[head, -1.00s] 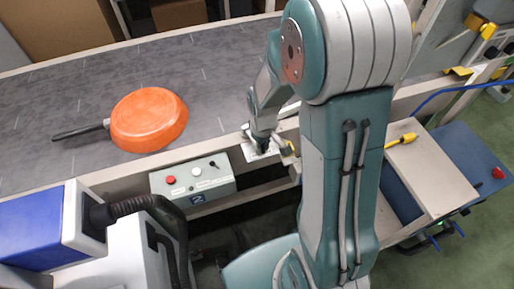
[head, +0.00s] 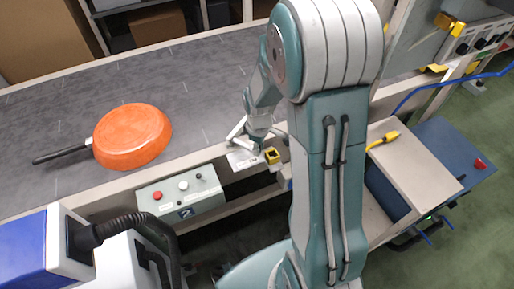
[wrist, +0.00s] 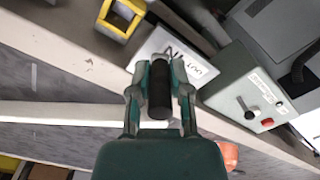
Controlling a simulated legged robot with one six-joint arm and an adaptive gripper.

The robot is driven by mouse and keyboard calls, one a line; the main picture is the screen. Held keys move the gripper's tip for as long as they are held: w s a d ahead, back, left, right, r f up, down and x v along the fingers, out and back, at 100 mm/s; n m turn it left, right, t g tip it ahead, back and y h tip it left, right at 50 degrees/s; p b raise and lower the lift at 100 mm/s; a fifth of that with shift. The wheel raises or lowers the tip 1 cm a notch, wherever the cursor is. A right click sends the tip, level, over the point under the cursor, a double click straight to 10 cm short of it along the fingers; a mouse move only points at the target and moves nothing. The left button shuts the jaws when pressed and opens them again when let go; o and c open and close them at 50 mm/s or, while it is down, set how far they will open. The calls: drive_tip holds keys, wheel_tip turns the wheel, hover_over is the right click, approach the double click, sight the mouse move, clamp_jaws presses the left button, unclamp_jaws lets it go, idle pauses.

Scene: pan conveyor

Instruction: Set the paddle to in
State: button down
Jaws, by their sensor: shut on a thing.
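The paddle shows as a black cylindrical grip (wrist: 160,88) in the wrist view, between the fingers of my gripper (wrist: 159,100), which is shut on it. In the head view my gripper (head: 258,142) is at the conveyor's near rail, just above a white label plate (head: 243,159). The grip is too small and covered to make out there. The plate (wrist: 172,50) carries dark lettering just beyond the fingers in the wrist view; part of it is hidden by the gripper. I cannot tell the paddle's setting from these frames.
An orange pan (head: 132,137) with a black handle lies on the grey belt (head: 60,105). A control box (head: 182,198) with buttons is left of the plate. A yellow square frame (head: 272,156) is right of it. A beige-topped cart (head: 415,170) stands at the right.

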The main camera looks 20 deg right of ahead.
drive_tip(key=shift+w, duration=0.15)
drive_tip(key=c, duration=0.6)
unclamp_jaws()
drive_tip(key=shift+d, duration=0.15)
wheel_tip(320, 180, up, 12)
drive_tip(key=shift+f, duration=0.1)
